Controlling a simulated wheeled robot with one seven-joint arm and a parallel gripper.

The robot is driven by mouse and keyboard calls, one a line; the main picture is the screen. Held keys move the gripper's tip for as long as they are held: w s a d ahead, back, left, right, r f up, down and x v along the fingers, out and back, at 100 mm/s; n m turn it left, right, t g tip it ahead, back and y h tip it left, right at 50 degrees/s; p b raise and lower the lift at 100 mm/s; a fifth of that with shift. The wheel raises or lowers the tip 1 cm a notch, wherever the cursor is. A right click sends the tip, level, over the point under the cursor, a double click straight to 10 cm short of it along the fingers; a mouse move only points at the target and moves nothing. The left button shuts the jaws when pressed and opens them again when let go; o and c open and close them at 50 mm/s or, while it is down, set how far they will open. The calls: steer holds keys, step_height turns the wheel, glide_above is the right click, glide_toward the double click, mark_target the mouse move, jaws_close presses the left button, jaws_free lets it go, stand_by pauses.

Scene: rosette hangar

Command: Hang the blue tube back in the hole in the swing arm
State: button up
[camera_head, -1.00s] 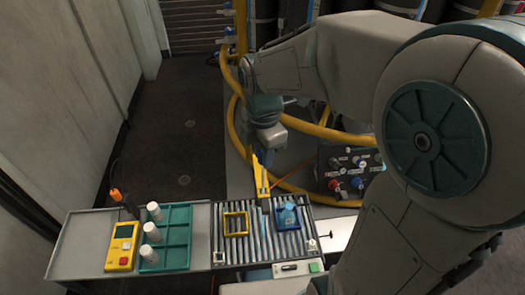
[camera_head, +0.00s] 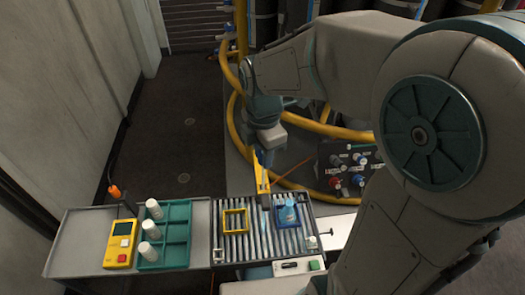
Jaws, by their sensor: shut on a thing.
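My gripper (camera_head: 264,160) points down over the far side of the roller bed. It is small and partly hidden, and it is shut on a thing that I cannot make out. A narrow yellow bar (camera_head: 261,180) runs from just below it to the rollers; I cannot tell whether this is the swing arm. A blue tube-like thing (camera_head: 288,215) with a lighter top shows inside a blue square frame (camera_head: 279,228) on the rollers, right of the yellow bar. I see no hole clearly.
A yellow frame (camera_head: 224,226) sits on the roller bed (camera_head: 258,248). To the left are a teal rack (camera_head: 176,258) with white tubes and a yellow device (camera_head: 120,243). Behind at right stand a control box (camera_head: 350,165) and curved yellow pipes (camera_head: 231,125).

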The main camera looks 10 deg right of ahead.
steer(key=shift+f, duration=0.25)
steer(key=b, duration=0.3)
glide_above(263, 189)
steer(key=shift+w+f, duration=0.2)
steer(key=shift+f, duration=2.1)
steer(key=shift+f+b, duration=1.8)
steer(key=shift+f, duration=0.75)
steer(key=o, duration=1.6)
